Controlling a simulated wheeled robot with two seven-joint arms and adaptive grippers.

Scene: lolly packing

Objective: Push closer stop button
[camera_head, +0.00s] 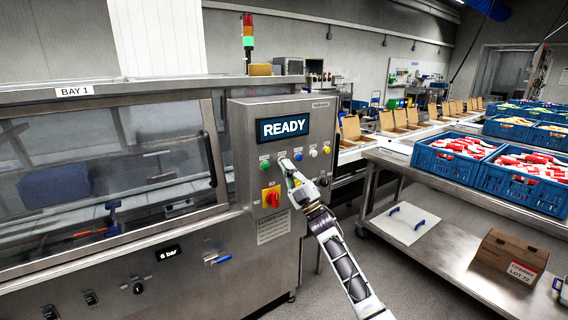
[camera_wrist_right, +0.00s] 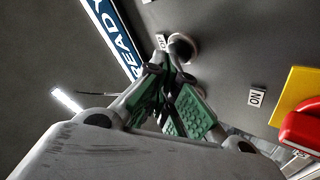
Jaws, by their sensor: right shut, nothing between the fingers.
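The control panel (camera_head: 240,140) of the steel machine has a row of small round buttons under its "READY" display (camera_head: 283,127). A green button (camera_head: 264,165) is at left; blue (camera_head: 298,156), white (camera_head: 313,153) and yellow (camera_head: 326,150) ones are at right. My right gripper (camera_head: 287,167) is shut and empty, its tips at the row between green and blue. In the right wrist view the fingertips (camera_wrist_right: 167,68) are close to a dark round button with a pale rim (camera_wrist_right: 182,47); contact cannot be told. No stop label is legible. My left gripper is out of view.
A red rotary switch (camera_head: 271,197) on a yellow plate sits below the buttons; it also shows in the wrist view (camera_wrist_right: 302,128). A glass-fronted machine door (camera_head: 110,180) is at left. A steel table (camera_head: 470,205) with blue crates stands at right.

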